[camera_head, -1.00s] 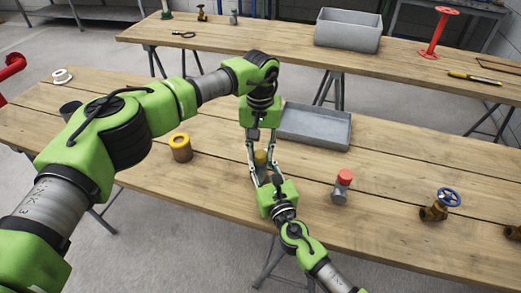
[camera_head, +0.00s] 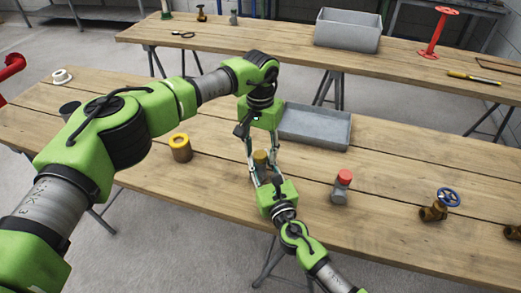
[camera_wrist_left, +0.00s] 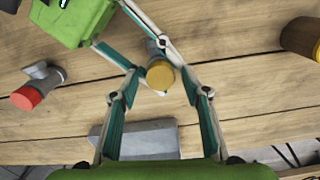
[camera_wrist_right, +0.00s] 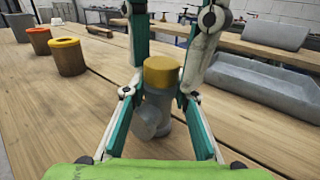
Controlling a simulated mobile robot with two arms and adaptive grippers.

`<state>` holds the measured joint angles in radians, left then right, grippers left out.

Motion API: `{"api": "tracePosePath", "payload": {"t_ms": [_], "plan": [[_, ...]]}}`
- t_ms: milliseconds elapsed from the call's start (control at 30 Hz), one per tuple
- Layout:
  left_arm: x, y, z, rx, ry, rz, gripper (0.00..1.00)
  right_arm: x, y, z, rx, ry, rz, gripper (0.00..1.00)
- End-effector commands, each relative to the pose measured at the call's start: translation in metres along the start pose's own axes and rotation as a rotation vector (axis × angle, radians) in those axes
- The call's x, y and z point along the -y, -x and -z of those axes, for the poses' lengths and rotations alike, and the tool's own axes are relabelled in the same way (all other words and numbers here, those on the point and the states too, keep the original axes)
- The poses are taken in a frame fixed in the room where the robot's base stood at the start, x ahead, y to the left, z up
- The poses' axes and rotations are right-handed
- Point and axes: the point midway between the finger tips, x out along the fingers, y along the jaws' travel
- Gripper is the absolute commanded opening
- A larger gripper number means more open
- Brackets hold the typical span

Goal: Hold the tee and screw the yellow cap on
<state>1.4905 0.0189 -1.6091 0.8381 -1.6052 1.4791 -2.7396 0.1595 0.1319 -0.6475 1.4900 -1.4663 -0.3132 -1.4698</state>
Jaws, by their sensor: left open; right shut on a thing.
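The grey tee (camera_wrist_right: 158,118) stands upright on the front workbench, its side branch pointing toward the right wrist camera. The yellow cap (camera_wrist_right: 161,72) sits on its top; it also shows in the head view (camera_head: 260,157) and the left wrist view (camera_wrist_left: 160,75). How far it is threaded cannot be told. My right gripper (camera_wrist_right: 160,100) is shut on the tee's body, from the front. My left gripper (camera_wrist_left: 160,82) points down from above, open, its fingers on either side of the cap with no clear contact. The fingers partly hide the tee in the head view.
A red-capped tee (camera_head: 342,188) stands to the right, and a valve with a blue wheel (camera_head: 438,203) farther right. A yellow-rimmed can (camera_head: 181,149) stands left. A grey tray (camera_head: 314,128) lies just behind the grippers. Bare wood lies between the tees.

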Motion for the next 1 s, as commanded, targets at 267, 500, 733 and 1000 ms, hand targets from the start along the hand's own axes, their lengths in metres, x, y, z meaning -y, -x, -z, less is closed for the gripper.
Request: {"api": "tracePosePath", "payload": {"t_ms": [267, 500, 733, 1000], "plan": [[0.001, 0.023, 0.001, -0.003, 0.001, 0.001, 0.43, -0.001, 0.001, 0.004, -0.007, 0.0, -0.002, 0.0], [0.001, 0.045, 0.0, 0.001, 0.002, 0.0, 0.43, -0.001, 0.001, 0.004, -0.007, 0.0, -0.002, 0.0], [0.0, 0.044, 0.0, 0.001, 0.002, 0.0, 0.4, -0.001, 0.001, 0.004, -0.007, 0.0, -0.002, 0.0], [0.0, 0.046, 0.0, 0.001, 0.198, 0.0, 0.4, -0.001, 0.001, 0.004, -0.007, 0.0, -0.002, 0.0]]}}
